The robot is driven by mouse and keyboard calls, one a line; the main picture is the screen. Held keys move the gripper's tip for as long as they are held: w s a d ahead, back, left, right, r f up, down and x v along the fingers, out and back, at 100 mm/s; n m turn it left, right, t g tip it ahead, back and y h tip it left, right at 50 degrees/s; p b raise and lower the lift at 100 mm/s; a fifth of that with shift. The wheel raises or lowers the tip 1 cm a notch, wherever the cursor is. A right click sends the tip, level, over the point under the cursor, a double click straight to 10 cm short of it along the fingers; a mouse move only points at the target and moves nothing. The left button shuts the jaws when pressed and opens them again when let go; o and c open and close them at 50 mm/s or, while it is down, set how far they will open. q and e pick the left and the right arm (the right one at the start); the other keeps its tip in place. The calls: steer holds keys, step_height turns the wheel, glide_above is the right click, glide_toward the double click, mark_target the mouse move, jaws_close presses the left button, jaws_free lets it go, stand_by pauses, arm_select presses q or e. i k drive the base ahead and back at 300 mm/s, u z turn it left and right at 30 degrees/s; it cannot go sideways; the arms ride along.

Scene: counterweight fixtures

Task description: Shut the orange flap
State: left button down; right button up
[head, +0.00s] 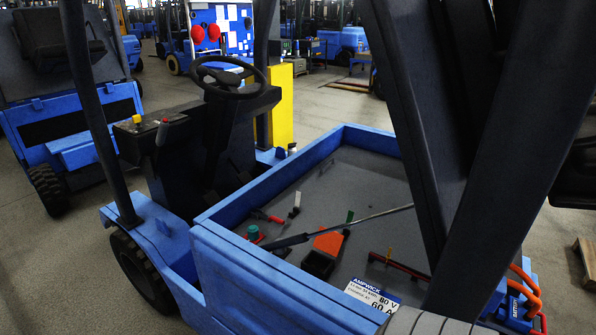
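The orange flap (328,242) is a small flat panel inside the blue-walled bed, near the middle of the head view. It appears raised at the back of a small black box (318,264), whose dark inside shows, so the flap looks open. A long grey rod (370,217) passes close by the flap; I cannot tell whether they touch. Neither of my grippers shows clearly in this view.
Around the flap are a teal knob (253,232), a red-handled lever (267,216), a white tab (297,200), a green tab (350,216) and a red bar (400,265). A blue wall (265,278) borders the bed. Dark posts block the right side.

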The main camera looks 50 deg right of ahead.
mark_target(330, 243)
steer(key=i, duration=0.9)
steer(key=z, duration=2.6)
